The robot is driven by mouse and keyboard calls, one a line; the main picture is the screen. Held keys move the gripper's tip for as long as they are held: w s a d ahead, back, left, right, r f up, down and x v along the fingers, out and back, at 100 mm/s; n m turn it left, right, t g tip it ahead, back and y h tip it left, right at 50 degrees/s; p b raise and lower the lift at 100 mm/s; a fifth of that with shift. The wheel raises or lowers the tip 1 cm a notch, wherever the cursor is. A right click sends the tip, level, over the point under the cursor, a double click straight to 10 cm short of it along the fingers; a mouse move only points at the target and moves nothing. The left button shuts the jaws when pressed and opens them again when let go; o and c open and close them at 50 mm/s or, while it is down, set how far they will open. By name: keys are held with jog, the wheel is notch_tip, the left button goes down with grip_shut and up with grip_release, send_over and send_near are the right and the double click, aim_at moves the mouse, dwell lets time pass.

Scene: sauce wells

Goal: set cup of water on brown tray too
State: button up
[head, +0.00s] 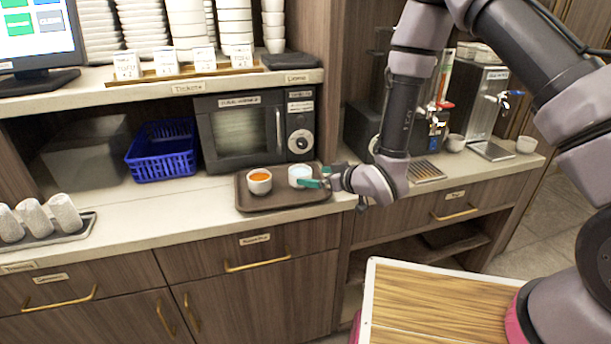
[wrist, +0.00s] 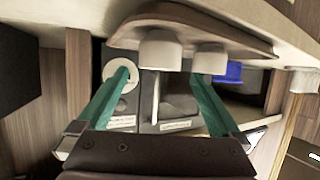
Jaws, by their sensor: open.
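The cup of water (head: 301,175), white with pale blue liquid, stands upright on the right part of the brown tray (head: 290,198). A second white cup with orange contents (head: 259,181) stands to its left on the same tray. My gripper (head: 312,183) is at the tray's right side, its green fingers open, close to the cup of water. The wrist view is upside down; there the cup of water (wrist: 160,52) shows between the open fingertips (wrist: 163,73), and the orange cup (wrist: 210,60) is beside it. I cannot tell whether a finger touches the cup.
A microwave (head: 250,132) stands behind the tray, and a blue basket (head: 163,150) is to its left. Upturned cups on a rack (head: 45,222) are at far left. Drink dispensers (head: 480,100) and small cups (head: 526,145) are at right. The counter left of the tray is clear.

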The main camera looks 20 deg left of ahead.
jog(key=shift+v, duration=1.9)
jog(key=w+d+r+m+t+h, duration=0.2)
jog(key=w+d+r+m+h, duration=0.2)
jog(key=w+d+r, duration=0.7)
jog(key=s+d+r+m+h, duration=0.1)
jog(key=d+r+m+h, duration=0.2)
jog(key=d+r, duration=0.75)
jog(key=s+d+r+m+g, duration=0.1)
jog(key=s+d+r+m, duration=0.1)
jog(key=s+d+r, duration=0.2)
jog(key=s+d+r+m+h, duration=0.1)
jog(key=s+d+r+m, duration=0.2)
jog(key=s, duration=0.8)
jog(key=s+d+r+m+g+h, duration=0.1)
jog(key=s+d+r+m, duration=0.2)
jog(key=s+d+r, duration=0.4)
jog(key=shift+s+d+g, duration=0.3)
jog(key=shift+s+d, duration=0.15)
jog(key=shift+d, duration=0.4)
